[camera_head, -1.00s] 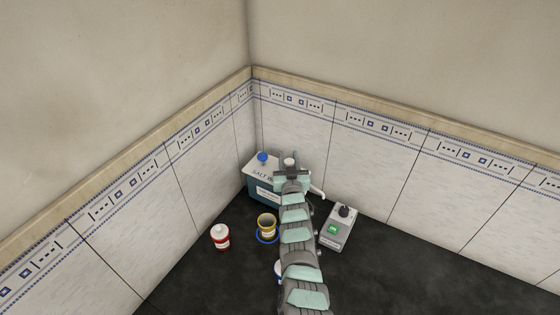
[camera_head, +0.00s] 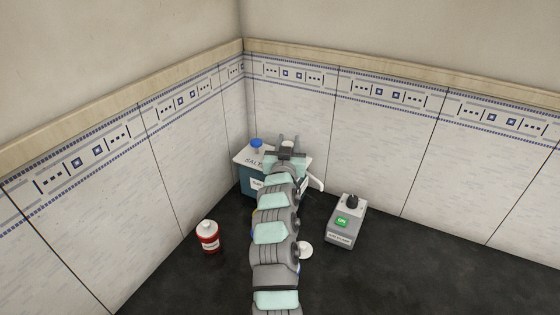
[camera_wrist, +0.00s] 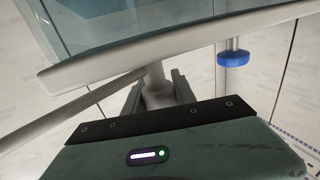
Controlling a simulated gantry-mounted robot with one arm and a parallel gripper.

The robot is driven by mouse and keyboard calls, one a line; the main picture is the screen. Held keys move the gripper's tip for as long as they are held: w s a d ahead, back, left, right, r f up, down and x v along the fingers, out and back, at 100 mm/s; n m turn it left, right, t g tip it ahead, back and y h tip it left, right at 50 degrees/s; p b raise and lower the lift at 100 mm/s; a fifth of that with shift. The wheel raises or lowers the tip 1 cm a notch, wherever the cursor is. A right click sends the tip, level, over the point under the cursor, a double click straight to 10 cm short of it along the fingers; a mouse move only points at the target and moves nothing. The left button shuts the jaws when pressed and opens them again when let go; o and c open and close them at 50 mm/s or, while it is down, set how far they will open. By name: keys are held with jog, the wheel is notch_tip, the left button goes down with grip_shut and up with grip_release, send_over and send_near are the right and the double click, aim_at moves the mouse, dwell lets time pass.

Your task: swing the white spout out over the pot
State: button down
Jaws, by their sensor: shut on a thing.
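The white spout (camera_head: 316,184) sticks out at the right side of the teal box with a pale lid (camera_head: 250,158). In the wrist view the white spout (camera_wrist: 70,112) runs to the lower left from a pale upright post. My gripper (camera_head: 288,144) is over the top of the box, and in the wrist view my gripper (camera_wrist: 156,92) is shut around that post. The pot is almost wholly hidden behind my arm; only a sliver of yellow (camera_head: 254,214) shows at the arm's left edge.
A blue cap (camera_head: 256,145) stands on the box lid. A red and white jar (camera_head: 208,237) is at the left. A grey unit with a green ON panel (camera_head: 345,219) stands at the right. A white round thing (camera_head: 305,250) lies beside my arm. Tiled walls close off the back.

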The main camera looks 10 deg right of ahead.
jog(key=b, duration=0.4)
jog(key=shift+f+m+h, duration=0.3)
jog(key=shift+f+h, duration=0.1)
jog(key=shift+d+r+m+g+h+b, duration=0.15)
jog(key=shift+r+m+g+h+b, duration=0.25)
jog(key=shift+b, duration=0.7)
jog(key=shift+f, duration=0.2)
jog(key=c, duration=1)
grip_release()
jog(key=shift+r, duration=0.1)
jog(key=shift+r, duration=0.15)
notch_tip(320, 180, up, 20)
jog(key=p, duration=0.5)
jog(key=shift+c, duration=0.4)
